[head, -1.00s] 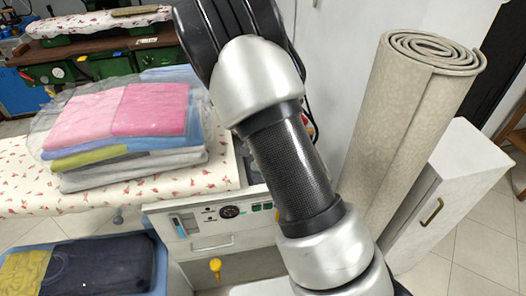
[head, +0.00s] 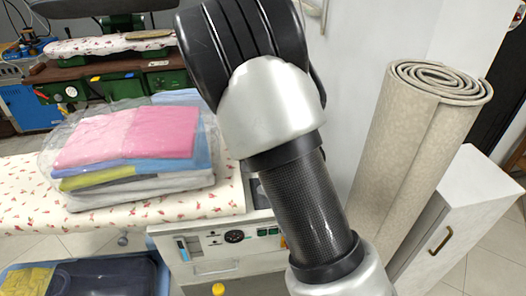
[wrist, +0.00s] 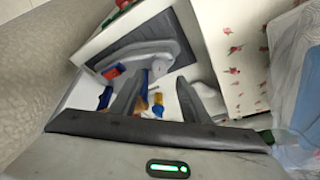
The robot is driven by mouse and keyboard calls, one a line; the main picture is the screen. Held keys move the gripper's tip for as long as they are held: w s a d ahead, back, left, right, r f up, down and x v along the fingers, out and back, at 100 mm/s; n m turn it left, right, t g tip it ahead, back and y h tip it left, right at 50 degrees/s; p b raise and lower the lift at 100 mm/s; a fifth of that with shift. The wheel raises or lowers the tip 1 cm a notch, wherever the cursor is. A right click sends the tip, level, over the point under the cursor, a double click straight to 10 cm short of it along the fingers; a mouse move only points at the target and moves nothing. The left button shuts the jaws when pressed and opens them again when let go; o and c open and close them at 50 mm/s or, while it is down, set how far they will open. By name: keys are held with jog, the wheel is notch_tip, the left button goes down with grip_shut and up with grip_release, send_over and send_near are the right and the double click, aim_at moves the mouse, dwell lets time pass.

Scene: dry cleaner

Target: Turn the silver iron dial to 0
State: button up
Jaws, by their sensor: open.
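In the wrist view my gripper (wrist: 158,92) is open, its two dark fingers apart with nothing clearly held between them. A pale grey iron-like body (wrist: 145,54) lies beyond the fingers on a dark pad (wrist: 128,50); I take it for the silver iron. A second pale grey rounded piece (wrist: 208,98) shows beside the right finger. Small blue, orange and yellow parts show around and between the fingers, too small to identify. I cannot make out the iron's dial or its setting. In the head view my arm hides the gripper and the iron.
The ironing board (head: 30,185) with a floral cover bears bagged folded clothes (head: 125,150). Its front panel (head: 215,242) has a dark round dial (head: 234,236). A rolled carpet (head: 395,150) and white cabinet (head: 465,225) stand at right. A blue bin (head: 165,275) is at lower left.

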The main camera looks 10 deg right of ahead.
jog(key=p+v, duration=0.1)
jog(key=v, duration=1.1)
jog(key=shift+w+r, duration=0.15)
jog(key=shift+r, duration=0.05)
